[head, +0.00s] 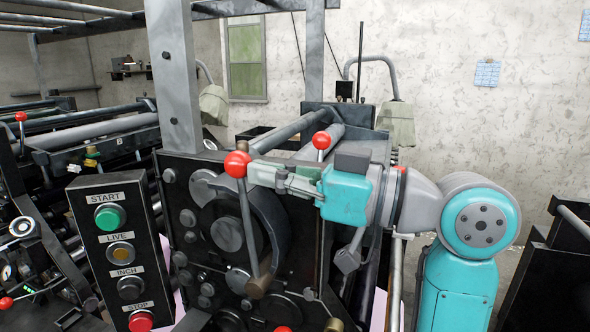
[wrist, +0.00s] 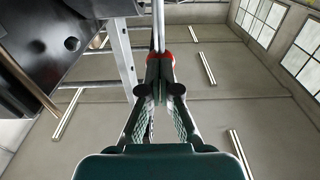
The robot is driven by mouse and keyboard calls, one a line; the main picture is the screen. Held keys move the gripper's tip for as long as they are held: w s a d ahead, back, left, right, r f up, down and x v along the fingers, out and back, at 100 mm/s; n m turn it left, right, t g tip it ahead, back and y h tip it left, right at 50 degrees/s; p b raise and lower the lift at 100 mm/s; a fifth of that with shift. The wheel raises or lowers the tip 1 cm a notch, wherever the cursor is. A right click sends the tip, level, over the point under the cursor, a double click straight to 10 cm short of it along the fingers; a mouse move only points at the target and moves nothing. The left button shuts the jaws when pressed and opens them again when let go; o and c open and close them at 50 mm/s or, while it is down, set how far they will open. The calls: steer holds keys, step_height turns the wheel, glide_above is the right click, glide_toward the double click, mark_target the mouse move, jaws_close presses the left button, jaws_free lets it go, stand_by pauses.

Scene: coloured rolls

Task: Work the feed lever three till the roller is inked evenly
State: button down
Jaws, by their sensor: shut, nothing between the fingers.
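A lever with a red ball knob (head: 237,164) stands on the black side plate of the press, its grey shaft running down to a brown pivot end. My gripper (head: 254,173) is at the right side of this knob, fingers pointing left. In the wrist view the fingers (wrist: 160,62) are closed together, with red of a knob (wrist: 168,54) showing just behind the tips. I cannot tell whether they touch it. A second red-knobbed lever (head: 321,140) stands behind my gripper. I can read no number on either lever. Grey rollers (head: 290,130) lie behind; their ink cannot be judged.
A button panel (head: 110,245) with START, LIVE, INCH and STOP stands left of the lever. A grey upright post (head: 174,80) rises behind it. Another machine with a red-knobbed lever (head: 20,117) fills the left. Dark machinery (head: 555,275) stands at the right edge.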

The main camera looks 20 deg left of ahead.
steer(key=d, duration=0.8)
steer(key=shift+d+f, duration=0.25)
steer(key=shift+d, duration=0.15)
stand_by(0.6)
steer(key=shift+d+r, duration=0.3)
steer(key=shift+d, duration=0.55)
steer(key=shift+d+r, duration=0.3)
steer(key=shift+d, duration=0.5)
steer(key=shift+d+r, duration=0.3)
steer(key=shift+d, duration=0.55)
